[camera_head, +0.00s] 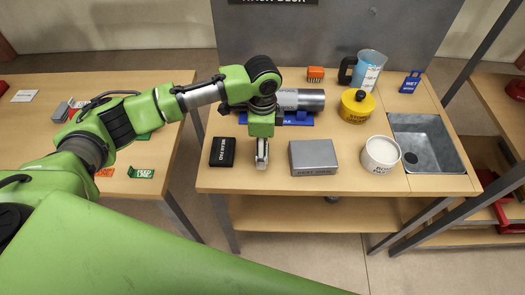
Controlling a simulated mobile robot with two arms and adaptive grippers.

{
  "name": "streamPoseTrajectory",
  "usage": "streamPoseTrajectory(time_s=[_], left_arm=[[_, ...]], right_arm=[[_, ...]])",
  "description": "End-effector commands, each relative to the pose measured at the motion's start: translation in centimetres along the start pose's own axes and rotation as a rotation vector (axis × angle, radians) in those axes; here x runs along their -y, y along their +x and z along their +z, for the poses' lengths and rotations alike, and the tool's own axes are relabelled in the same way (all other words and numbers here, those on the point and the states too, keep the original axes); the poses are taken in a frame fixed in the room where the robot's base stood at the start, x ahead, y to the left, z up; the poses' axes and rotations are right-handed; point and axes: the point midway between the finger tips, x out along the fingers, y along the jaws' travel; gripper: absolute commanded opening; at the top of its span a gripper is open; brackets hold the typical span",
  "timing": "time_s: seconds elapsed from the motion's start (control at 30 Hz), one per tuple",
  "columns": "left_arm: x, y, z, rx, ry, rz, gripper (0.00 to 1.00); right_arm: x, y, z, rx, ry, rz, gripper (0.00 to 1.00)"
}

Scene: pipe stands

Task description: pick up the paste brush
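A small orange block with dark bristle-like marks (315,74) stands at the back of the middle table; it may be the paste brush, but it is too small to tell. My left gripper (262,163) points down over the table's left part, in front of a silver cylinder (302,99). The orange block is apart from it, behind and to the right. The gripper's fingers appear as one narrow grey shape, so their opening is unclear. No object shows between them. My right gripper is out of view.
A black pad (222,152) and grey metal block (313,157) flank my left gripper. A white pot (381,154), yellow container (356,106), blue-and-clear jug (368,69) and blue tag (410,82) stand right. A sunken metal basin (428,145) is at the right end.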

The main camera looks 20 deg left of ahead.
Motion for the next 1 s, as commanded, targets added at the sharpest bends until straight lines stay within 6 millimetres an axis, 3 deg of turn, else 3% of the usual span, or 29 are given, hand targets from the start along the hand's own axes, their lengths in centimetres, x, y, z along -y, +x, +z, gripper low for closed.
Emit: streamPoseTrajectory(time_s=[0.2,0.4,0.43,0.6,1.0], left_arm=[[0.0,2.0,0.0,0.000,0.001,-0.001,0.61],[0.0,2.2,0.0,-0.001,0.001,-0.001,0.61],[0.0,2.2,0.0,-0.001,0.001,-0.001,0.58],[0.0,2.2,0.0,-0.001,0.001,-0.001,0.18],[0.0,1.8,-0.1,-0.002,0.001,-0.002,0.18]], right_arm=[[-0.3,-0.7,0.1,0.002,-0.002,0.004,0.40],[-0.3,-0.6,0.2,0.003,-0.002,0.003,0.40],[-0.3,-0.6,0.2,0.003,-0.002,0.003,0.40],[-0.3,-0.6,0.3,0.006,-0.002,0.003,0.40],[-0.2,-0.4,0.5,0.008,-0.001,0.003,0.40]])
